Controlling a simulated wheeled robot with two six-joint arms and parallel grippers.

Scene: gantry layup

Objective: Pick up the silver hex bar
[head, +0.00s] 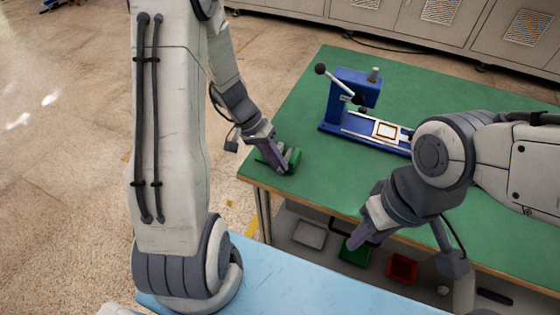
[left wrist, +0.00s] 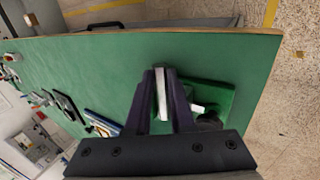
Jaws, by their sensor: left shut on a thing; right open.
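The silver hex bar (left wrist: 162,95) is a pale, narrow bar between the two dark fingers of my left gripper (left wrist: 161,78) in the left wrist view. The gripper is shut on it, above or at the green table top. In the head view my left gripper (head: 284,163) is low at the near left corner of the table, beside a small green holder (head: 294,157). The holder also shows in the left wrist view (left wrist: 222,92), right of the fingers. The bar is too small to make out in the head view. My right gripper (head: 362,236) is open off the table's front edge.
The green table (head: 300,110) carries a blue press (head: 352,90) with a lever and a slide toward the back. Under it are a green bin (head: 355,254) and a red bin (head: 402,267). A light blue surface (head: 300,285) lies in front. Grey cabinets (head: 420,25) stand behind.

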